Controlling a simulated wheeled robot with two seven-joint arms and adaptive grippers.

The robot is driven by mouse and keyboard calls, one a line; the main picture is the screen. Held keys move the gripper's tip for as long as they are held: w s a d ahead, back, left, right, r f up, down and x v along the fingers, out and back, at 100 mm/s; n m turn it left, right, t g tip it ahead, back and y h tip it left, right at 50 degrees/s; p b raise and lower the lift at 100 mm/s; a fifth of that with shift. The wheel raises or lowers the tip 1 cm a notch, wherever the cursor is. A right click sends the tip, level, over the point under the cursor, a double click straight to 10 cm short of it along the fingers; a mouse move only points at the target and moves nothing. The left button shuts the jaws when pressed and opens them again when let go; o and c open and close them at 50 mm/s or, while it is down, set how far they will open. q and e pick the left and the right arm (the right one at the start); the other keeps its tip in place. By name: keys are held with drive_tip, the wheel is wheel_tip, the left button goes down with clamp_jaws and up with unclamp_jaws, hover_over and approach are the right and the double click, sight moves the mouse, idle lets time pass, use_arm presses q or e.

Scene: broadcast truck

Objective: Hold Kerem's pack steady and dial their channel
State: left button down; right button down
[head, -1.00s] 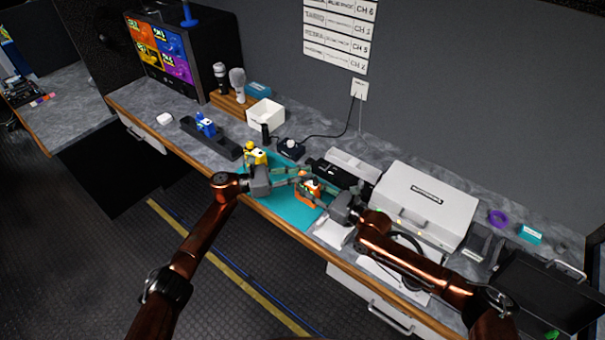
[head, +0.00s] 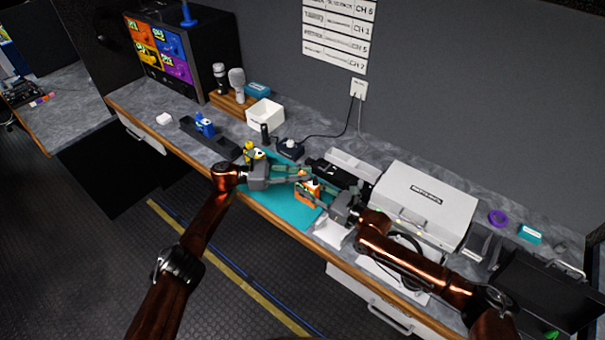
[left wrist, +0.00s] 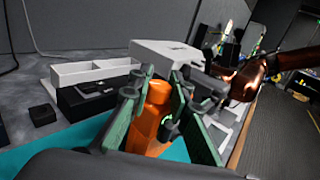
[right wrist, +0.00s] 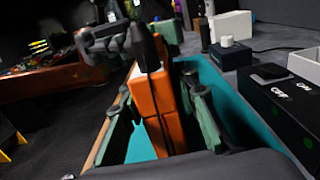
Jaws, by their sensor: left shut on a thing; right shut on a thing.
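An orange pack (head: 306,191) stands over the teal mat (head: 284,208). My right gripper (head: 326,203) is shut on its body from the right; the right wrist view shows the orange pack (right wrist: 158,105) between the fingers, with a black part at its top. My left gripper (head: 298,178) reaches in from the left and is shut at the pack's upper part. The left wrist view shows orange (left wrist: 152,118) between its fingers, which hide the exact contact. The wall list (head: 338,38) has rows ending in CH numbers; its names are too small to read.
A yellow pack (head: 256,154) is behind my left gripper, partly hidden. A blue pack (head: 205,124) sits on a dark rack (head: 222,144). A white case (head: 428,202) stands right of my right gripper. The screen (head: 160,50) shows four coloured panels.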

use_arm(q)
drive_tip(key=c, duration=2)
unclamp_jaws()
drive_tip(key=shift+a+f, duration=0.1)
drive_tip(key=shift+c, duration=0.2)
drive_tip(key=a, duration=1.2)
drive_tip(key=shift+s, duration=0.25)
